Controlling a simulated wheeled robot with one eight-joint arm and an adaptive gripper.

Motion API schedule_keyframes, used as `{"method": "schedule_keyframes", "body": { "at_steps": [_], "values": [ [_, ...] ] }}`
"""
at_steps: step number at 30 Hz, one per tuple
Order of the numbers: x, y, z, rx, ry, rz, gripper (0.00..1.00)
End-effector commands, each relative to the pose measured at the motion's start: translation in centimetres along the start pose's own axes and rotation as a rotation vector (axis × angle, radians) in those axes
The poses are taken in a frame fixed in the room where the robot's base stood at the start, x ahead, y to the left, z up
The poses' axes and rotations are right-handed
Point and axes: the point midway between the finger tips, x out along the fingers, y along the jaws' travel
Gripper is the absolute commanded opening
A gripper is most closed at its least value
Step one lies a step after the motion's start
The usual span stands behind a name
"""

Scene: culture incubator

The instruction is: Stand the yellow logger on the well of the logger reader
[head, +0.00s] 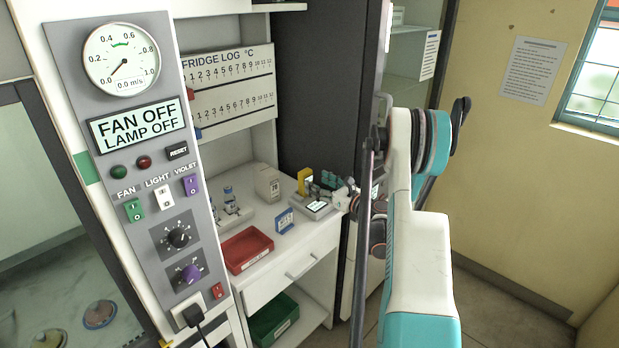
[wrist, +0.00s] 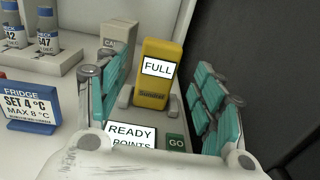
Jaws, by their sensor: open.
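The yellow logger (wrist: 152,92) stands upright at the back of the logger reader, with a label reading FULL facing me. Its foot is between two short grey posts, so it appears to stand at the well; the well floor is hidden. The logger also shows in the head view (head: 304,180). The logger reader (head: 315,208) lies on the white counter; its screen (wrist: 130,136) reads READY POINTS. My gripper (wrist: 166,100) is open, with teal-padded fingers to the left and right of the logger, apart from it. In the head view my gripper (head: 328,182) is at the reader.
A green GO button (wrist: 176,141) is on the reader. A blue fridge card (head: 284,221), a red tray (head: 247,249), a beige case (head: 267,183) and a vial rack (wrist: 45,58) share the counter. A dark panel (wrist: 260,60) rises close on the right.

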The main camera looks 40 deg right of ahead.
Motion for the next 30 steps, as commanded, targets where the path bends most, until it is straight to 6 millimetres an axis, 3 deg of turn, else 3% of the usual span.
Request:
{"method": "schedule_keyframes", "body": {
  "at_steps": [3, 10, 30],
  "values": [
    [-2.4, -0.1, 0.1, 0.000, 0.000, -0.003, 0.62],
    [-5.0, -0.1, 0.0, 0.000, 0.000, -0.001, 0.62],
    [-5.4, 0.0, 0.0, 0.000, 0.000, 0.000, 0.62]
  ]
}}
